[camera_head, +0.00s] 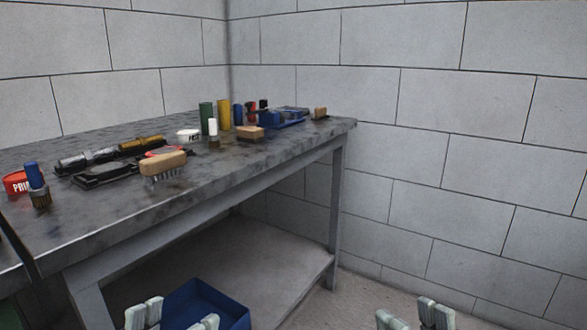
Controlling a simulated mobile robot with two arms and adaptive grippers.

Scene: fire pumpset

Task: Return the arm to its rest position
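My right gripper (412,316) shows at the bottom edge, right of centre. Its two pale fingertips stand apart with bare floor between them, so it is open and empty. My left gripper (174,317) shows at the bottom edge, left of centre. Its pale fingertips are also apart, with part of a blue bin visible behind them and nothing held. Both grippers are low in the picture, in front of the workbench (235,185) and below its top. The rest of both arms is mostly out of the picture.
The bench holds a wooden brush (162,165), a blue-capped brush (36,185), a red tin (16,183), green (207,117) and yellow (224,114) cylinders, and a blue tool (285,117). A blue bin (205,301) sits low. Block walls stand behind; floor at right is clear.

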